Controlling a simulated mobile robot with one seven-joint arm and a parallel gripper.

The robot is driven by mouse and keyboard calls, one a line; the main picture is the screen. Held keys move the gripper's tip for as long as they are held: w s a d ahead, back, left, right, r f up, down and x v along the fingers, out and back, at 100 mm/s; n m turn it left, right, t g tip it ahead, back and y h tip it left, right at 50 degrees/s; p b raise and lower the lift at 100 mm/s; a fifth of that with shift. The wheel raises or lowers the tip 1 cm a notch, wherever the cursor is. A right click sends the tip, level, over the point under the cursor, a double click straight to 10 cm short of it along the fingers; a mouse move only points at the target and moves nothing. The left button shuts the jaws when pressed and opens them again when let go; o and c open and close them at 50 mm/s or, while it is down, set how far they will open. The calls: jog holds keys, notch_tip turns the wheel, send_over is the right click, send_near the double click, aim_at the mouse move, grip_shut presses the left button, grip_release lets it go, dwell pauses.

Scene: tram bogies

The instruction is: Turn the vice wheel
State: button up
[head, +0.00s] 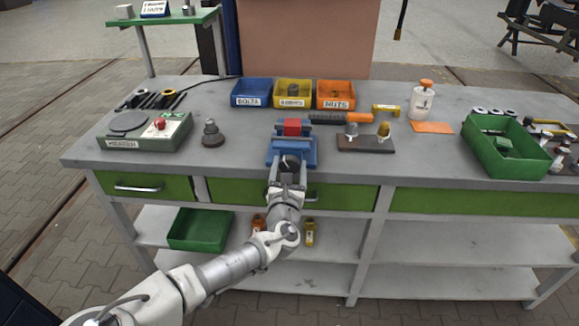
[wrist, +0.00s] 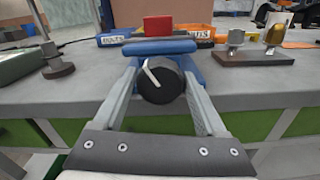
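The blue vice (head: 291,150) stands at the front edge of the workbench, with a red block (head: 292,127) in its jaws. The block also shows in the wrist view (wrist: 158,26). The vice wheel (wrist: 160,80) is a round black knob facing me, with a white line tilted up to the left. My gripper (head: 288,172) is at the front of the vice. In the wrist view its two fingers stand apart on the left and right of the wheel, very close to its rim. I cannot tell whether they press on it.
Blue, yellow and orange bins (head: 252,92) stand behind. A brown block with fittings (head: 365,143) is close on the right, and a green crate (head: 505,148) is farther right.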

jog(key=c, duration=0.9)
jog(key=shift+c, duration=0.2)
jog(key=shift+m, duration=0.3)
